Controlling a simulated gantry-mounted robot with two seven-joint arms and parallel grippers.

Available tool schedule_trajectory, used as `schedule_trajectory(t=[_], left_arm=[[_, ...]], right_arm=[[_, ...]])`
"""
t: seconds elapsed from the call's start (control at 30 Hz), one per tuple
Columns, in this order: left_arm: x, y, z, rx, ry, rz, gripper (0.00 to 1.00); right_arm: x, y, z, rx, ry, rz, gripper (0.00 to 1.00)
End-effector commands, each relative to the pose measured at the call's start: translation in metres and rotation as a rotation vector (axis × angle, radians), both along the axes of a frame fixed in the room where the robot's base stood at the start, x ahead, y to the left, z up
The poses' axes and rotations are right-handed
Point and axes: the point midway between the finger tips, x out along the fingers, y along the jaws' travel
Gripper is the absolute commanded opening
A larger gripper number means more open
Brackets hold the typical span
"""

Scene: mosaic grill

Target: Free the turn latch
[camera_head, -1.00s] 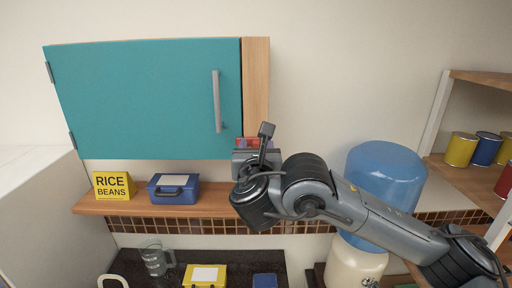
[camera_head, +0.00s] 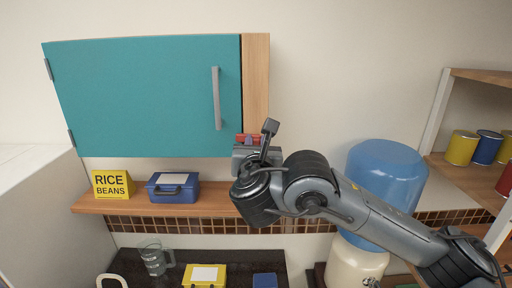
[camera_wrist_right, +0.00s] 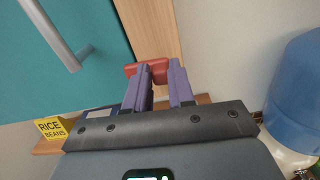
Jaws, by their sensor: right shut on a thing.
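The teal cabinet door (camera_head: 150,98) is closed, with a grey vertical bar handle (camera_head: 216,98) near its right edge. The red turn latch (camera_head: 247,138) sits at the door's lower right corner, by the wooden side strip (camera_head: 256,85). In the right wrist view the red latch (camera_wrist_right: 158,67) lies crosswise, roughly level. My right gripper (camera_head: 246,148) is at the latch from below and shut on it; its purple fingers (camera_wrist_right: 162,72) stand either side of the red piece. The fingers partly hide the latch. My left gripper is not in view.
Below the door, a wooden shelf (camera_head: 150,205) holds a yellow rice and beans box (camera_head: 113,184) and a blue case (camera_head: 173,190). A blue water bottle (camera_head: 385,175) stands right, behind my right arm. Shelves with cans (camera_head: 461,148) are at far right.

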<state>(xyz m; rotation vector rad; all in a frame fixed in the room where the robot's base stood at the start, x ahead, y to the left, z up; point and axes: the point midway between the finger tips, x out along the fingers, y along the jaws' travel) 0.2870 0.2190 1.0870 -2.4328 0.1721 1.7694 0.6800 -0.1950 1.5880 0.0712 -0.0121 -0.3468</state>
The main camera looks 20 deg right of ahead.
Motion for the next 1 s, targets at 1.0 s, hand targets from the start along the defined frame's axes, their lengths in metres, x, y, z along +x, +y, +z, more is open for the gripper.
schedule_trajectory(t=[1.0], left_arm=[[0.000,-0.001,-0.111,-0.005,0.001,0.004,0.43]], right_arm=[[-0.002,-0.005,-0.008,0.853,-0.308,0.001,0.00]])
